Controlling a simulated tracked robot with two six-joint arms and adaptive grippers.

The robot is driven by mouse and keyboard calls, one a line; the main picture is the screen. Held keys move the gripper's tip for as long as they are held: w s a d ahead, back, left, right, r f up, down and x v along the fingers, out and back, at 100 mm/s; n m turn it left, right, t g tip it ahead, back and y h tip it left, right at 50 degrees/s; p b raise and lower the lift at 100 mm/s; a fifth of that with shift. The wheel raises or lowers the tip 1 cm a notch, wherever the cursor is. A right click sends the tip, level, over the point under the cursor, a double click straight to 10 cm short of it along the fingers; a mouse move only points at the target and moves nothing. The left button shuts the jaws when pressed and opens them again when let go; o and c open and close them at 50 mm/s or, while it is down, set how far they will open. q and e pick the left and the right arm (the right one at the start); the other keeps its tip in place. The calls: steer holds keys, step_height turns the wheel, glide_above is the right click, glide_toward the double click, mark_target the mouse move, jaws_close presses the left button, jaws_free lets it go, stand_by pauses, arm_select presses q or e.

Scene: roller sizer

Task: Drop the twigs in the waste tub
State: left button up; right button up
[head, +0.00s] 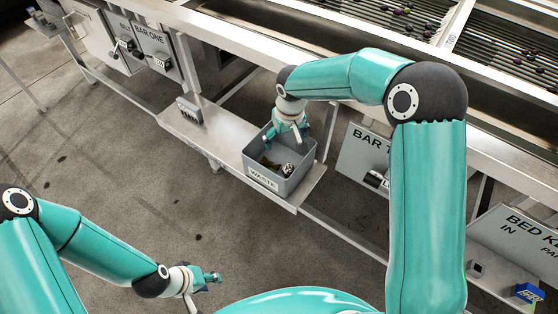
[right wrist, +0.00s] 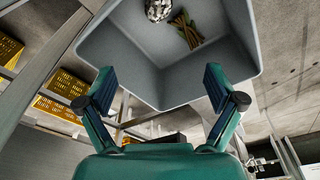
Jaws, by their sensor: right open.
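The grey waste tub (head: 310,160) stands on a metal shelf, its label facing front; it fills the top of the right wrist view (right wrist: 130,50). Several thin brown-green twigs (right wrist: 185,28) lie on the tub's floor, beside a crumpled silvery lump (right wrist: 158,9). In the head view the twigs (head: 268,162) are small and dark, left of the lump (head: 289,168). My right gripper (head: 287,132) is over the tub's back part, fingers spread, with nothing between them in the right wrist view (right wrist: 160,88). My left gripper (head: 205,285) hangs low over the floor, fingers apart and empty.
The shelf (head: 225,145) also carries a small grey box (head: 189,110). The roller machine (head: 390,20) with dark fruit runs along the back. Labelled panels (head: 362,150) hang below it. A blue object (head: 527,292) is at lower right. The floor at left is clear.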

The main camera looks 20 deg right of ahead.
step_height(320, 180, up, 11)
steer(key=s, duration=0.1)
steer(key=shift+s, duration=0.35)
stand_by(0.3)
